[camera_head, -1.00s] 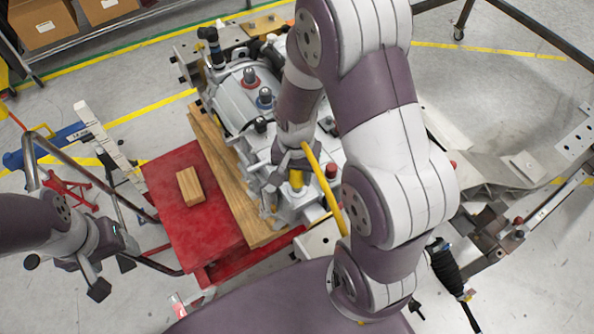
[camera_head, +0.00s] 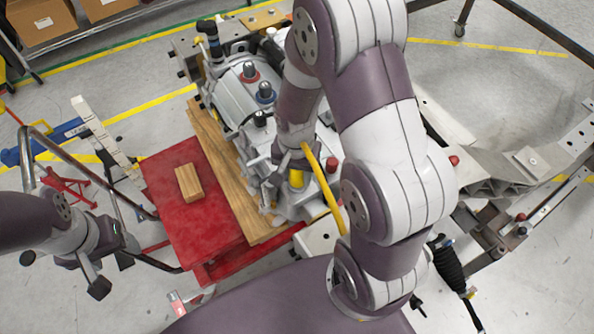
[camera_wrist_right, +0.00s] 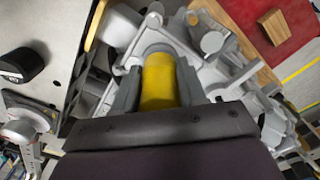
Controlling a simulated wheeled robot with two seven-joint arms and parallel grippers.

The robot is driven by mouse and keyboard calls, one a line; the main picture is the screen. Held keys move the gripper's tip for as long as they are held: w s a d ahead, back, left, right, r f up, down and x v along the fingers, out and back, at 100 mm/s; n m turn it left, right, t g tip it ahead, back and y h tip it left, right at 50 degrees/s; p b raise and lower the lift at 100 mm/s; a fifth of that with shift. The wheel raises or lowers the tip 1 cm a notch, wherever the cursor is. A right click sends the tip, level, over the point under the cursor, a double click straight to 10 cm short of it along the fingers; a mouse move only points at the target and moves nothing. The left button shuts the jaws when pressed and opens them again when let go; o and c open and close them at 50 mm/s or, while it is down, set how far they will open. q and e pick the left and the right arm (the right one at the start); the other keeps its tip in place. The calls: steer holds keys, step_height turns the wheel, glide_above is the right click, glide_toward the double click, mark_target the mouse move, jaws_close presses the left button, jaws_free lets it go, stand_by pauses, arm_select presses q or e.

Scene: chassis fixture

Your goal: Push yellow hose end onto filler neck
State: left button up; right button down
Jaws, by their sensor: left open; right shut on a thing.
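The yellow hose end (camera_wrist_right: 160,82) is between the two grey fingers of my right gripper (camera_wrist_right: 158,90), which is shut on it. In the head view the yellow hose (camera_head: 323,185) curves down beside my right arm, and its end (camera_head: 296,179) shows low at the grey casing (camera_head: 236,98). In the right wrist view, a grey rounded part (camera_wrist_right: 157,47) lies just beyond the hose end. I cannot tell whether it is the filler neck or whether the hose touches it. My left gripper (camera_head: 111,275) is open and empty, away at the left.
A red table (camera_head: 205,238) with a small wooden block (camera_head: 188,183) stands left of the casing, beside wooden boards (camera_head: 222,150). A metal tube frame (camera_head: 70,165) is near my left arm. Grey chassis rails (camera_head: 500,165) lie at the right.

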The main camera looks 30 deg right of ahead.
steer(key=shift+f+b, duration=0.35)
steer(key=shift+f, duration=0.15)
steer(key=c, duration=0.5)
jaws_free()
steer(key=shift+c, duration=0.2)
step_height(320, 180, up, 6)
steer(key=p, duration=0.6)
steer(key=shift+r, duration=0.2)
steer(key=shift+f, duration=0.2)
